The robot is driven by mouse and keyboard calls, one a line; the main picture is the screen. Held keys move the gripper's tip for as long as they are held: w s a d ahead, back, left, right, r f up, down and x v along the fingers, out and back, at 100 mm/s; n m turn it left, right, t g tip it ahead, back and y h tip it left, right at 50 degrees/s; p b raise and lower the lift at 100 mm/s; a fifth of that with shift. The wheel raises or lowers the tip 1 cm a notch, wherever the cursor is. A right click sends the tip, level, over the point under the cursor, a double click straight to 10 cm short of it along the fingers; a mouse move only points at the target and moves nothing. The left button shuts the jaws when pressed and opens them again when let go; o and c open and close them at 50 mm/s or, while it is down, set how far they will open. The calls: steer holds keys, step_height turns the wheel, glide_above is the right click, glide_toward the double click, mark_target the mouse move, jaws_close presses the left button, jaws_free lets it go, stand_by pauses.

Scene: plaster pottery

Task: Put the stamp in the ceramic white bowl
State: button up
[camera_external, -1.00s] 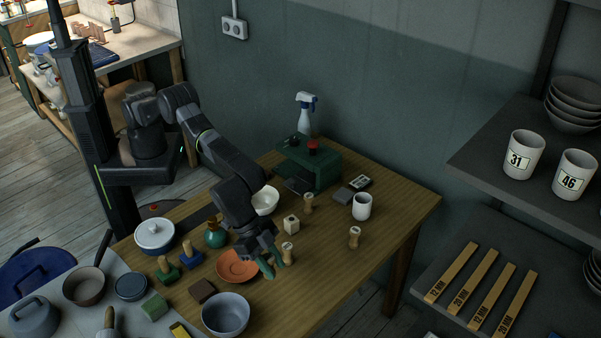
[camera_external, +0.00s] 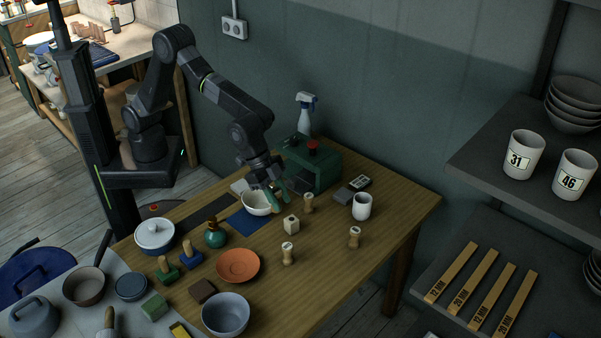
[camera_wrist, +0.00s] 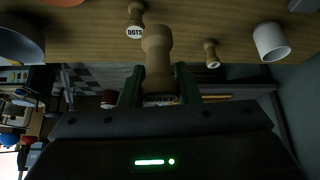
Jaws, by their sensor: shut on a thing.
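My gripper (camera_external: 277,203) hangs beside the right rim of the white bowl (camera_external: 253,206) and overlaps it in the external view; its height above it is unclear. In the wrist view my gripper (camera_wrist: 158,72) is shut, with a pale wooden stamp (camera_wrist: 157,48) between its green fingers. The stamp's wide end sticks out past the fingertips.
A white cup (camera_external: 362,207) stands to the right. The right front tabletop is clear.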

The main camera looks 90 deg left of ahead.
steer(key=s+a+b, duration=0.1)
steer(key=s+a, duration=0.2)
steer(key=a, duration=0.4)
steer(key=s+a, duration=0.3)
steer(key=a, duration=0.5)
step_height(320, 180, down, 11)
steer(key=b, duration=0.7)
steer(key=shift+w+a+r+b, duration=0.15)
steer(key=shift+b, duration=0.2)
steer(key=o, duration=1.1)
